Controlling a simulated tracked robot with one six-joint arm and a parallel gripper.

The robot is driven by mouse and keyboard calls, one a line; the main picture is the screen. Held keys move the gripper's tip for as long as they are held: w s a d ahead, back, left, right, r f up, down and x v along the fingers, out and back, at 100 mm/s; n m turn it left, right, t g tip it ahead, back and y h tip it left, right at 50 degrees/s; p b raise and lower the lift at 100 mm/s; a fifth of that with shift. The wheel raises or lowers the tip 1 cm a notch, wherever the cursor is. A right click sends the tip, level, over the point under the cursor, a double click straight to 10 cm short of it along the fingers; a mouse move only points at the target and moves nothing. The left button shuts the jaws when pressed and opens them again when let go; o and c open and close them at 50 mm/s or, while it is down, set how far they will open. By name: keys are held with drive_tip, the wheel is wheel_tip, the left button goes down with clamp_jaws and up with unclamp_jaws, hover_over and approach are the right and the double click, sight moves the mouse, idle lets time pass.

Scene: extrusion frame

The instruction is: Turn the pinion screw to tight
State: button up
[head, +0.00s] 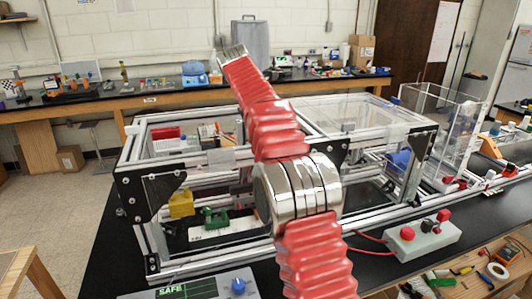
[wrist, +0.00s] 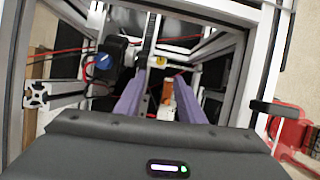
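In the wrist view my gripper (wrist: 161,82) shows two purple fingers standing well apart, with nothing clearly held between them. They reach into the opening of the aluminium extrusion frame (wrist: 256,75). A dark rail (wrist: 150,38) runs away beyond the fingertips, and a small orange and white part (wrist: 168,92) shows between the fingers. A black unit with a blue round cap (wrist: 103,62) sits left of the fingers. I cannot make out the pinion screw for certain in either view. In the head view the extrusion frame (head: 160,131) stands on the black bench; my arm hides its middle, and my gripper does not show.
Frame bars lie close on both sides of my gripper. Red cables (wrist: 65,50) run at the left. In the head view a control box with red buttons (head: 416,236) and a panel reading SAFE (head: 190,290) stand in front. A clear box (head: 440,130) stands right.

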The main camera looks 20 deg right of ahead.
drive_tip(key=shift+s+a+r+m+t+y, duration=0.25)
drive_tip(key=shift+s+a+r+m+t, duration=0.7)
drive_tip(key=shift+s+r, duration=0.95)
drive_tip(key=shift+s+a+r+m+t+y, duration=0.35)
drive_tip(key=shift+s+a+r+m, duration=0.3)
drive_tip(key=shift+s+a+r, duration=1.2)
drive_tip(key=shift+s+a+r+m+t+y, duration=0.2)
drive_tip(key=shift+s+a+r+m+t, duration=0.8)
drive_tip(key=shift+r, duration=1.45)
drive_tip(key=s, duration=0.2)
drive_tip(key=shift+s+d+f+m, duration=0.1)
drive_tip(key=shift+s+d+m, duration=0.1)
drive_tip(key=shift+s+m, duration=0.15)
drive_tip(key=s+f+m+y, duration=0.1)
drive_tip(key=s+f+m, duration=0.2)
drive_tip(key=s, duration=0.5)
drive_tip(key=shift+s+a+f+m, duration=0.2)
drive_tip(key=shift+a+f+m, duration=0.2)
drive_tip(key=shift+f, duration=0.25)
